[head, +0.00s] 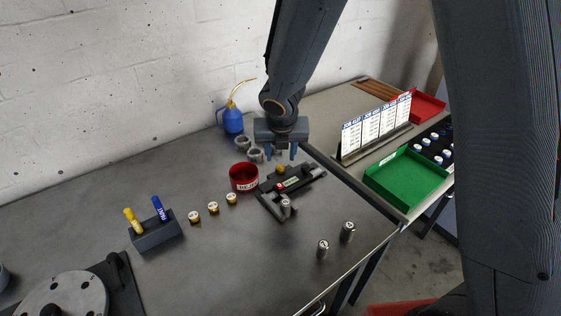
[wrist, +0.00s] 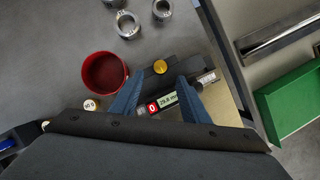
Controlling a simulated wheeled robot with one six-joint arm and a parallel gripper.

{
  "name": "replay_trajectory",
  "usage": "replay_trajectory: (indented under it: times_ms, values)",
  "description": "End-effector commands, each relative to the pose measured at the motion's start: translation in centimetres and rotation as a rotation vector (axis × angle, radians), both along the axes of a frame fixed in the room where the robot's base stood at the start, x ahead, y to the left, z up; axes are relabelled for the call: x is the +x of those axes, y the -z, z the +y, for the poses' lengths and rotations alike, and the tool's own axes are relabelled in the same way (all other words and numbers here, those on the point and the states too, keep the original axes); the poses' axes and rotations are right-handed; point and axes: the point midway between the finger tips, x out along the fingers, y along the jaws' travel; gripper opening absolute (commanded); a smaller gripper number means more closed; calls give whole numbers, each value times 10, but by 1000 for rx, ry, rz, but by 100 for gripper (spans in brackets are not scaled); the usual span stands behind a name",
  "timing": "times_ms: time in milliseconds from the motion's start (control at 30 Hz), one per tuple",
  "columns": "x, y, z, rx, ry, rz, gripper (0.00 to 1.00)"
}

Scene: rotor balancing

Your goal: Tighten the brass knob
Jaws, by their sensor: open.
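The brass knob (wrist: 160,67) sits on a dark fixture beside a small green display in the wrist view. My gripper (head: 286,155) is above the fixture. In the wrist view my gripper (wrist: 160,80) has its two blue fingers apart, with the knob showing between and slightly beyond the tips. The gripper holds nothing. The display (wrist: 168,100) reads about 29.6 mm. The height of the fingertips over the knob is hard to tell.
A red cup (head: 243,178) stands just left of the fixture. Metal rings (head: 255,155) lie behind it. Several brass-sided, white-topped pieces (head: 213,208) and steel cylinders (head: 347,232) stand nearby. A green tray (head: 407,178) lies at right. The front middle of the bench is clear.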

Motion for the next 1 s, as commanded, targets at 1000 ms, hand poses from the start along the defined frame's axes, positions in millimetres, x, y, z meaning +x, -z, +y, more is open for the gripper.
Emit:
replay_trajectory:
  times_ms: [1000]
  values:
    - [28, 68, -1, 1, 6, 1, 20]
